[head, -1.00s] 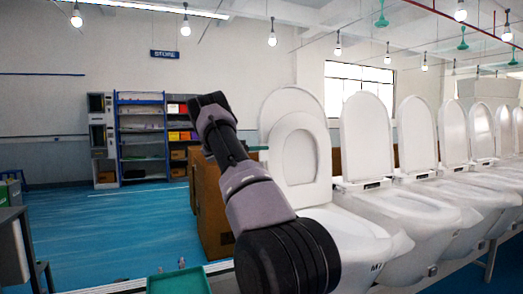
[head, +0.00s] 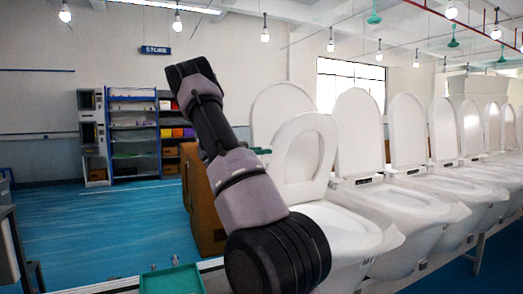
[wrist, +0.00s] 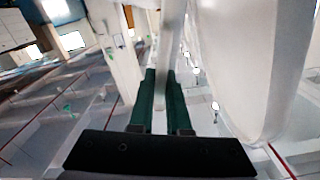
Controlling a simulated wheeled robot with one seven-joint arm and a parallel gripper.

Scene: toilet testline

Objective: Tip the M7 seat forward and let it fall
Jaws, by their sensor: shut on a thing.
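The M7 seat (head: 327,160) is a white ring, tipped forward of its upright lid (head: 272,105) with a gap between their top edges. It is still hinged on the M7 bowl (head: 340,228), the nearest toilet. My gripper (head: 262,151) is at the ring's left side, mostly hidden by my arm; only a green fingertip shows. In the wrist view my green fingers (wrist: 161,95) are shut on a thin pale edge, apparently the seat's rim. A large white panel fills the right of that view; I cannot tell whether it is lid or seat.
More toilets with raised lids (head: 359,130) run in a row to the right. A brown cabinet (head: 200,200) stands behind my arm. A green tray (head: 172,280) lies at the front. The blue floor at left is open, with shelves (head: 133,130) beyond.

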